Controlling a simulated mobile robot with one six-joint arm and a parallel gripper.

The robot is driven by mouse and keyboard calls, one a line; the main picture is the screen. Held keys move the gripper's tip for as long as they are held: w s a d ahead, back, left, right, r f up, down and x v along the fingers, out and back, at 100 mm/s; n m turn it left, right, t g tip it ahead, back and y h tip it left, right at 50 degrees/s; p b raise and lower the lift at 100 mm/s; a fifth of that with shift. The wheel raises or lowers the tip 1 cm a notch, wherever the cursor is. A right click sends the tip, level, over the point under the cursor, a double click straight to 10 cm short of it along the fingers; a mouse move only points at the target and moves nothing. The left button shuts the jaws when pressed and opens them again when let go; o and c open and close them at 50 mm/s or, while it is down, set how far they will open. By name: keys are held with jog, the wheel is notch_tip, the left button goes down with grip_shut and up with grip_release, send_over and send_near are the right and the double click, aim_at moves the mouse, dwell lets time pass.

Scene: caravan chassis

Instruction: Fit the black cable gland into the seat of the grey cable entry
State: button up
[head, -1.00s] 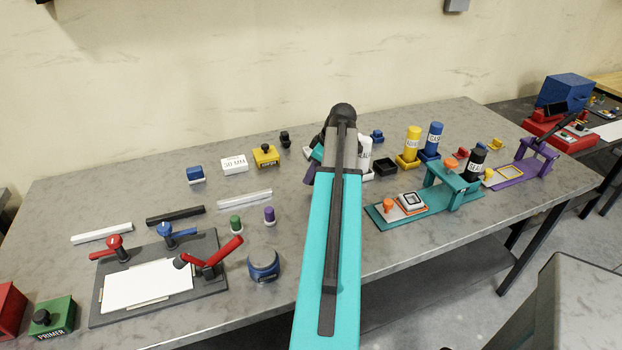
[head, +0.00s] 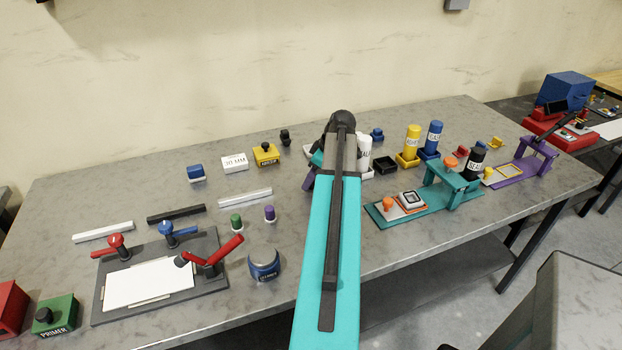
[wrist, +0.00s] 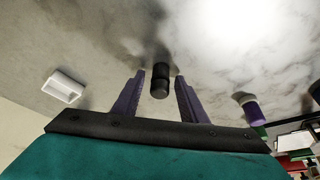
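In the wrist view a small black cylinder, seemingly the black cable gland (wrist: 160,82), stands on the table between the fingertips of my gripper (wrist: 162,88). The purple fingers are apart, with a gap on each side of it. In the head view my arm hides this cylinder and most of my gripper; only a bit of a purple finger shows left of the arm. I cannot surely pick out the grey cable entry. A grey square piece with a dark frame (head: 411,199), on an orange-edged plate of the teal fixture (head: 448,208), might be it.
A purple-capped bottle (wrist: 250,108) and a white open box (wrist: 65,87) flank my gripper in the wrist view. A yellow bottle (head: 412,142), a blue bottle (head: 433,138) and a white bottle (head: 364,153) stand right of the arm. A clamp board (head: 215,287) lies front left.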

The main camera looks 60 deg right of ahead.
jog(key=shift+r, duration=0.2)
jog(key=b+v, duration=0.2)
jog(key=v, duration=1)
jog(key=shift+s+f, duration=0.1)
jog(key=shift+s, duration=0.05)
dwell(0.8)
